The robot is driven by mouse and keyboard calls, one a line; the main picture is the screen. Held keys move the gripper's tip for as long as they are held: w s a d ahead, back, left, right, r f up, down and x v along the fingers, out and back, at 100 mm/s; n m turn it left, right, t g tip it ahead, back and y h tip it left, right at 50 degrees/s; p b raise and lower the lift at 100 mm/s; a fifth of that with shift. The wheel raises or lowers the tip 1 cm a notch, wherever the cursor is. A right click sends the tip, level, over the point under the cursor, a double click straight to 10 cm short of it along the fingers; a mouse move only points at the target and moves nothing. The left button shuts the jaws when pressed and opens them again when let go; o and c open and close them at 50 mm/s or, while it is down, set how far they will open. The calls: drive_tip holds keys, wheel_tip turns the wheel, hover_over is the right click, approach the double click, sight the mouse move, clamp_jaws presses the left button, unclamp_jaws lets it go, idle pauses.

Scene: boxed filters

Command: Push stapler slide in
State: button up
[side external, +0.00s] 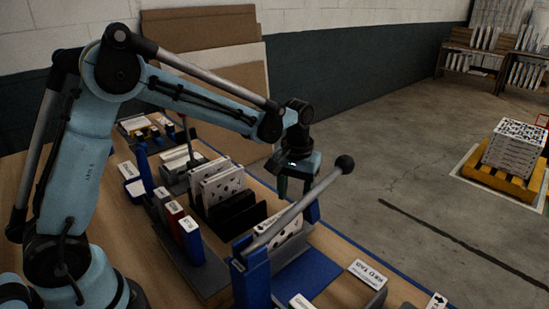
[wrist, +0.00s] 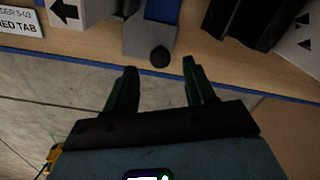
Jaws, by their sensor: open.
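In the side external view a blue stapler-like press (side external: 252,280) stands at the table's front, with a long grey lever (side external: 300,208) rising to the right to a black ball knob (side external: 345,164). A white patterned filter (side external: 281,232) stands upright behind the lever. My gripper (side external: 296,188) is beyond the lever, pointing down. In the wrist view my gripper (wrist: 159,66) is open, its two dark green fingers apart. A grey block (wrist: 148,38) with a black round knob (wrist: 160,57) lies just ahead, the knob appearing between the fingertips. I cannot tell which part is the slide, or whether anything touches.
Black holders (side external: 236,208) and white filter boxes (side external: 222,184) stand left of my gripper. Blue and red binders (side external: 190,240) stand nearer. Open floor (side external: 430,150) lies beyond the table's blue edge.

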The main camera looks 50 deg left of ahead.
drive_tip(key=shift+f, duration=1.7)
clamp_jaws()
